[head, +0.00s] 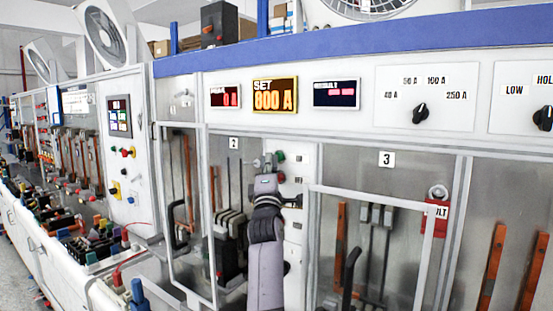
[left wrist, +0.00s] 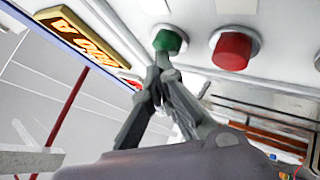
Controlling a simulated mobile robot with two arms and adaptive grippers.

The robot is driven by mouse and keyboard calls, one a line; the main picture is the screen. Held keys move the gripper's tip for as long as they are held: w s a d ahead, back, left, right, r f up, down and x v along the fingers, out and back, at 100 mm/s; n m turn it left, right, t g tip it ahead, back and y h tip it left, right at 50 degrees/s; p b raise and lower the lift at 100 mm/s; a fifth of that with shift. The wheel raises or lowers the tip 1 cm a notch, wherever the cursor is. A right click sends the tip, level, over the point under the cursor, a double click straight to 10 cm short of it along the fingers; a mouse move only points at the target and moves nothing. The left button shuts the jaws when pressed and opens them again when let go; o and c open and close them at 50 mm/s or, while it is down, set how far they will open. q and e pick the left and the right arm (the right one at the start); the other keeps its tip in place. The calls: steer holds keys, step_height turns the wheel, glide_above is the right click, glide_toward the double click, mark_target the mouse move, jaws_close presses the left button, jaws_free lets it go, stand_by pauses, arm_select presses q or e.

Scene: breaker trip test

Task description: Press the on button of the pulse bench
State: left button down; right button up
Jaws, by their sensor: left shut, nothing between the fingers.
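The pulse bench is the pale panel with a green button (head: 281,156) on the narrow strip between bays 2 and 3. In the left wrist view the green button (left wrist: 168,41) sits in a pale ring beside a red button (left wrist: 232,50). My left gripper (head: 268,163) is shut and empty, pointing up at the panel just left of the green button in the head view. In the left wrist view its fingertips (left wrist: 163,62) overlap the lower edge of the green button. I cannot tell whether they touch it. My right gripper is not in view.
The display (head: 275,95) above reads SET 800 A, and the small red display (head: 225,97) reads 0 A. A rotary knob (head: 420,112) is at the upper right.

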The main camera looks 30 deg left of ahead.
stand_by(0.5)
arm_select(q)
steer(key=shift+s, duration=0.85)
steer(key=shift+s+a, duration=0.2)
steer(key=shift+s, duration=2.25)
steer(key=shift+f, duration=0.15)
